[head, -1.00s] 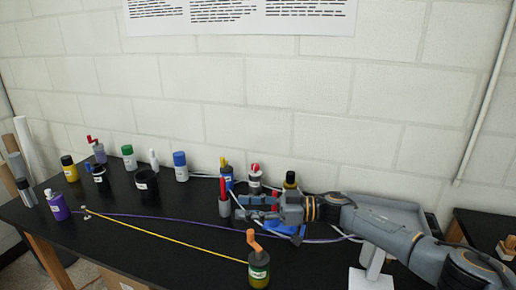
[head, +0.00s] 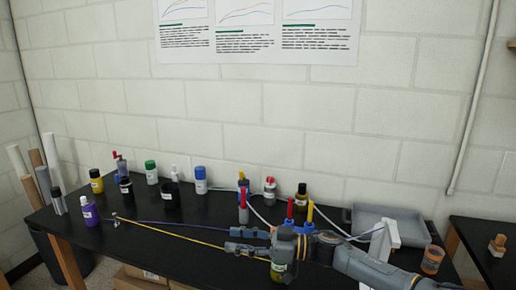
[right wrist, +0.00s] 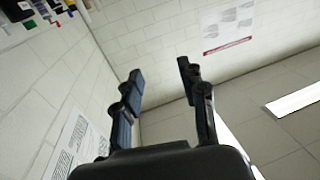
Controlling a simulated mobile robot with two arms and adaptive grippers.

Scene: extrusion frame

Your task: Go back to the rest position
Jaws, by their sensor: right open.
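My right gripper (head: 238,241) is in the head view, reaching left above the front of the black bench. Its two fingers are apart with nothing between them. In the right wrist view its open fingers (right wrist: 158,85) point up past the wall toward the ceiling, and the gap between them is empty. My right arm comes in from the lower right. My left gripper is not in view.
Several bottles, including a blue-capped one (head: 201,181), stand along the bench (head: 190,215). A grey tray (head: 415,225) is at the right. A yellow cord (head: 170,233) crosses the bench.

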